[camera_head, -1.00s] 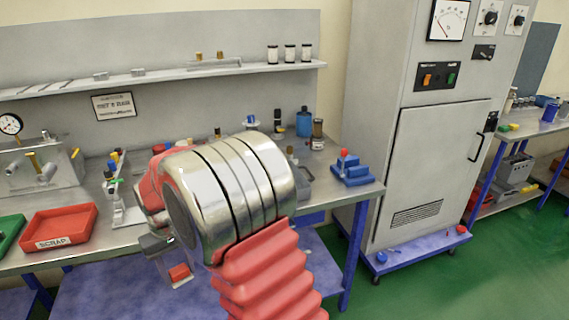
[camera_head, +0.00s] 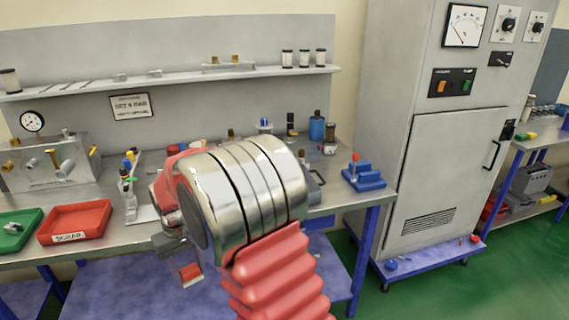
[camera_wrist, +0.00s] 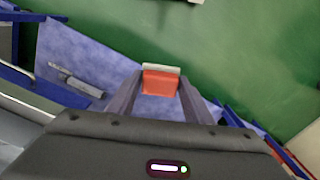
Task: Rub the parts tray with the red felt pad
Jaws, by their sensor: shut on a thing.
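The red felt pad (camera_wrist: 160,82), a red block with a pale backing, is between the two fingers of my gripper (camera_wrist: 158,90) in the wrist view. My gripper is shut on it. In the head view the pad (camera_head: 190,272) shows low in front of the bench's front edge, in the air above the blue lower shelf. My arm hides the middle of the bench. A green tray (camera_head: 18,230) lies on the bench at the far left, beside a red tray labelled SCRAP (camera_head: 75,222).
A grey gauge fixture (camera_head: 50,165) stands behind the trays. A blue block fixture (camera_head: 363,175) sits at the bench's right end. A tall grey cabinet (camera_head: 435,160) stands to the right, with green floor (camera_head: 480,285) in front.

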